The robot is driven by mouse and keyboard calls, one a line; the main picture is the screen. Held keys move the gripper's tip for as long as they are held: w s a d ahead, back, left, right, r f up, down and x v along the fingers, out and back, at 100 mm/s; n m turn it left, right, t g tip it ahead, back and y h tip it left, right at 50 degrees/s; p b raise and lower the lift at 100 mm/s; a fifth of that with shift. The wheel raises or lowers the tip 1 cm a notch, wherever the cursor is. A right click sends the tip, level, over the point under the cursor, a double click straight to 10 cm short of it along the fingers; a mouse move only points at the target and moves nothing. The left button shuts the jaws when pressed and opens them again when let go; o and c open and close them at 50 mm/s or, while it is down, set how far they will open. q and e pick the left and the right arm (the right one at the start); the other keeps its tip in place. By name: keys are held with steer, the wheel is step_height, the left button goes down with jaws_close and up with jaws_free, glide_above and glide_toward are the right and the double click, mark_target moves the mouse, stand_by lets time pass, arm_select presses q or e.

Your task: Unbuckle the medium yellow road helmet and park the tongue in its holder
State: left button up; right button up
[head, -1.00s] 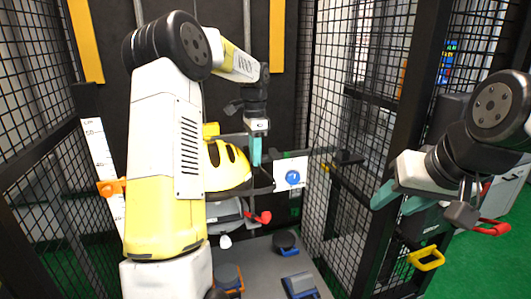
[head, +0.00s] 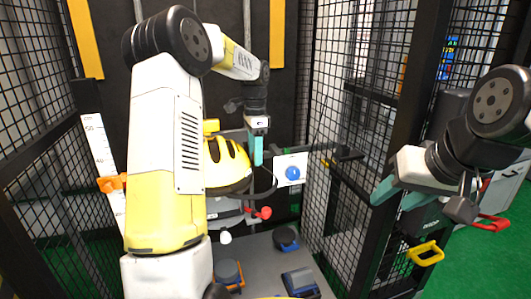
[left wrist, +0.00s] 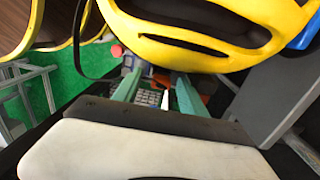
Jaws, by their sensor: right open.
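The yellow road helmet (head: 228,168), with dark vents, sits behind my left arm, which hides its left part. My left gripper (head: 258,160) points down beside the helmet's right side. In the left wrist view the helmet (left wrist: 205,55) fills the top, just beyond the left gripper (left wrist: 155,80), whose teal fingers stand apart with nothing clearly held. A dark strap (left wrist: 79,38) hangs left of the helmet there. I cannot make out the buckle, its tongue or the holder. My right gripper (head: 398,192) is open and empty at the right, outside the mesh.
A white panel with a blue disc (head: 292,172) stands right of the helmet. A red knob (head: 264,213) and a white ball (head: 225,238) are below. Dark blocks stand on the grey floor plate (head: 258,262). Mesh walls close both sides. A yellow handle (head: 425,253) is at right.

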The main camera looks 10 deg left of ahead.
arm_select(q)
steer(key=r, duration=0.6)
steer(key=shift+w+r, duration=0.25)
steer(key=shift+r, duration=0.7)
steer(key=shift+s, duration=0.1)
steer(key=s+d+r+n+t, duration=0.2)
steer(key=s+r+n, duration=0.1)
steer(key=s+r, duration=0.3)
steer(key=s+d+f+n+t+h, duration=0.1)
steer(key=s+n, duration=0.3)
steer(key=s, duration=0.8)
steer(key=s+d+f+n+t+h, duration=0.1)
steer(key=s+f+n+t, duration=0.2)
steer(key=s, duration=0.8)
steer(key=shift+s+d+f+n+t, duration=0.4)
steer(key=shift+f+n, duration=0.2)
steer(key=shift+n, duration=0.2)
steer(key=shift+a, duration=0.1)
